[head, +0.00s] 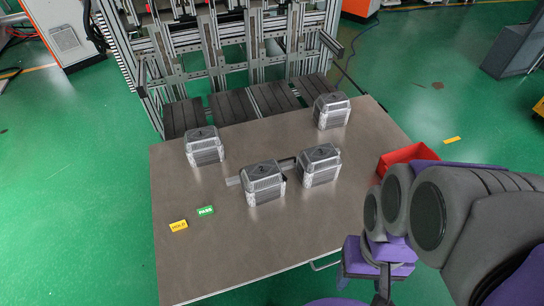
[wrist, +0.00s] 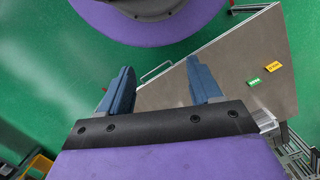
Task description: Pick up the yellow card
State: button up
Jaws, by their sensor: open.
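The yellow card (head: 179,225) lies flat near the left edge of the brown table (head: 230,270) in the head view. A green card (head: 206,211) lies just to its right. In the wrist view the yellow card (wrist: 272,66) is on the table at the right, beside the green card (wrist: 254,81). My gripper (wrist: 160,88) is open and empty, its two blue fingers spread wide. It is off the table's near side, well apart from the yellow card. In the head view my arm fills the right side.
Several grey ribbed metal boxes (head: 204,147) stand on the middle and back of the table. A red bin (head: 405,158) is at the right edge, partly behind my arm. A metal frame rack (head: 230,50) stands behind. The table's front left is clear around the cards.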

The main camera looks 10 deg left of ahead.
aim_at(181, 224)
jog(key=u, duration=1.7)
jog(key=i+l+u, duration=0.3)
jog(key=i+l, duration=0.25)
